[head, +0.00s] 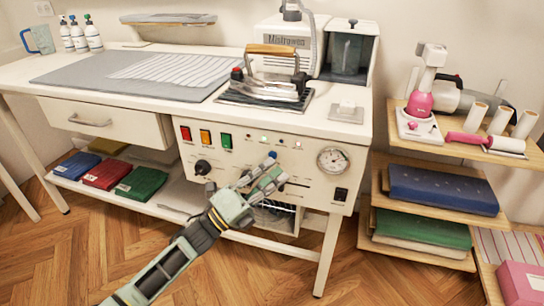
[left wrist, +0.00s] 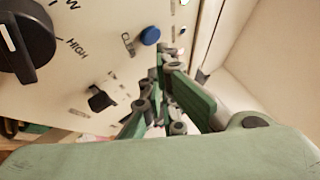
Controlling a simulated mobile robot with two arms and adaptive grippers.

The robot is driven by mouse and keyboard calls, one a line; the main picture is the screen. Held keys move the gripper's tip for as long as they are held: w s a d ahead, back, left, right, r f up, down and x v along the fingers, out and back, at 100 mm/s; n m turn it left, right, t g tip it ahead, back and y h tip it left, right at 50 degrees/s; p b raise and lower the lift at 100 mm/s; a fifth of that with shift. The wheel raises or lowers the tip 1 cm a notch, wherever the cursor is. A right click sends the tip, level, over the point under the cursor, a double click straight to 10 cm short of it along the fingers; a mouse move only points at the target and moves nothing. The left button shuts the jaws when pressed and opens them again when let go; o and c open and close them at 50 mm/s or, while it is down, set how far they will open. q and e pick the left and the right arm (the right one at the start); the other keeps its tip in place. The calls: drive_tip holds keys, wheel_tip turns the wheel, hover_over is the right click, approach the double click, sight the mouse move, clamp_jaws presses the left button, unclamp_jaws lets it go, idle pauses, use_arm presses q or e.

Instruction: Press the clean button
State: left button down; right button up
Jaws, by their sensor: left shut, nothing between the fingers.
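The clean button is a small blue round button (head: 272,154) on the front panel of the ironing station. In the left wrist view the blue button (left wrist: 150,36) has a partly readable label starting "CLE" beside it. My left gripper (head: 273,168) is shut and empty, its tips close to the panel just below the button. In the left wrist view the fingertips of my left gripper (left wrist: 170,58) are beside the button; I cannot tell whether they touch it. My right gripper is not in view.
The panel (head: 240,166) also has a black knob (head: 203,167), coloured rocker switches (head: 206,137), a gauge (head: 333,160) and a black slider (left wrist: 100,98). An iron (head: 270,78) stands on the tabletop above. Shelves with folded fabric (head: 442,188) stand at the right.

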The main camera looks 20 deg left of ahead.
use_arm(q)
drive_tip(key=shift+w, duration=0.1)
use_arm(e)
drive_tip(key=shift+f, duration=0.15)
use_arm(q)
drive_tip(key=shift+w+b, duration=0.35)
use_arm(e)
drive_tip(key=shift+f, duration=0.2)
use_arm(q)
drive_tip(key=shift+w, duration=0.1)
idle(0.5)
drive_tip(key=shift+s, duration=0.6)
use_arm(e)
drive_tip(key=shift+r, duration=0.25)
use_arm(q)
drive_tip(key=s+p, duration=0.3)
drive_tip(key=s, duration=0.3)
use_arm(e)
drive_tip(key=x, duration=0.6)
